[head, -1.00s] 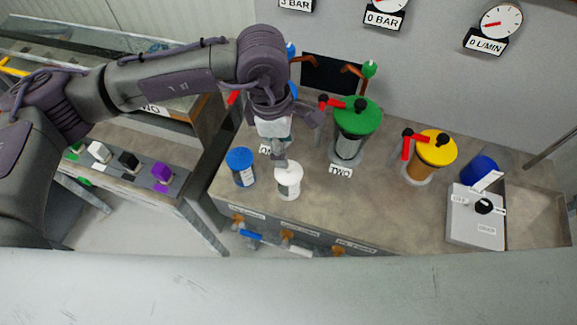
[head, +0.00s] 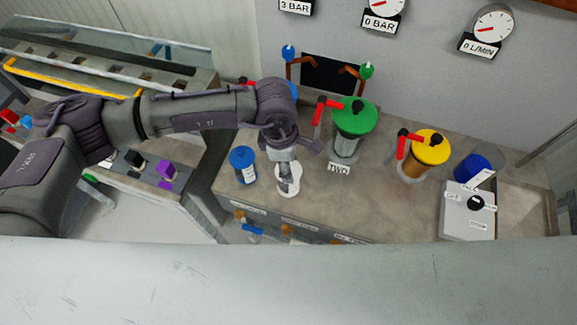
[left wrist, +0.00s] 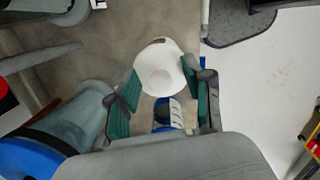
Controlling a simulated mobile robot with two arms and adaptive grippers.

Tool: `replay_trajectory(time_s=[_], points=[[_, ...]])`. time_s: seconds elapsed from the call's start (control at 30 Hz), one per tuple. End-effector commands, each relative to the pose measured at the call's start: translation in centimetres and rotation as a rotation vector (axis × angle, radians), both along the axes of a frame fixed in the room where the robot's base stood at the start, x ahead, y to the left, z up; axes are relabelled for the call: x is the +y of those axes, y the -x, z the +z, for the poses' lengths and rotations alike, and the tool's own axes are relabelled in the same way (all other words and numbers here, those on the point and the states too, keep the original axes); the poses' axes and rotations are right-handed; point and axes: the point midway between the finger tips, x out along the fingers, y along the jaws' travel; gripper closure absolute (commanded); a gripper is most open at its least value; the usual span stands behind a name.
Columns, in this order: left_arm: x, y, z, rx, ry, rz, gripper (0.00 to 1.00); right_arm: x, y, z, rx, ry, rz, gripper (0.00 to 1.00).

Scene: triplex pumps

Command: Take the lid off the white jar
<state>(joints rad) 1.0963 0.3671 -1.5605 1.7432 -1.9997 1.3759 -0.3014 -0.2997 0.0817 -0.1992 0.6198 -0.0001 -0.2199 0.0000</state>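The white jar (head: 289,193) stands upright on the bench, to the right of a blue-lidded jar (head: 243,164). My left gripper (head: 288,182) is over it from above and hides part of its top. In the left wrist view the round white lid (left wrist: 159,68) shows at the ends of the fingers of my left gripper (left wrist: 161,75). The green-padded fingers are spread, one on each side of the lid. I cannot tell whether they touch it. The lid looks to be on the jar. My right gripper is in neither view.
A green-lidded canister (head: 353,116) and a yellow-lidded canister (head: 431,148), both with red-handled valves, stand to the right. A grey control box (head: 468,213) is at the bench's right end. Bare bench lies right of the white jar.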

Motion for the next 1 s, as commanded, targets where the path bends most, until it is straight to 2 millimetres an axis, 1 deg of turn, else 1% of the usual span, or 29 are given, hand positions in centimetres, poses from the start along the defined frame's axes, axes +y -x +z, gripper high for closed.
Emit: replay_trajectory(time_s=[0.03,0.23,0.57,0.67,0.77,0.87,0.93,1.0], points=[[0.0,0.0,0.0,0.000,0.000,0.000,0.62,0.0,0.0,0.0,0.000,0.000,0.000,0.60],[0.0,0.0,0.0,0.001,-0.001,0.000,0.95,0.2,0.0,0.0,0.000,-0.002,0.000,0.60],[0.1,0.0,0.0,0.002,-0.002,0.001,0.96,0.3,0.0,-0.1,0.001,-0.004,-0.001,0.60],[0.0,0.0,0.3,0.001,-0.001,0.000,0.96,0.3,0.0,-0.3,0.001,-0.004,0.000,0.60],[0.0,-0.1,1.1,-0.002,0.000,0.000,0.96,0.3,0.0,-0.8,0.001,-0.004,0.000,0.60],[0.0,-0.1,2.5,-0.004,0.000,0.000,0.96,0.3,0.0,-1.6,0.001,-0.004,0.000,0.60],[0.0,-0.1,3.8,-0.006,0.002,-0.001,0.96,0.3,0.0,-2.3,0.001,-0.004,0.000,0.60],[-1.7,0.4,4.6,-0.002,0.003,-0.007,0.96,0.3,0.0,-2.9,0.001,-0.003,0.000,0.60]])
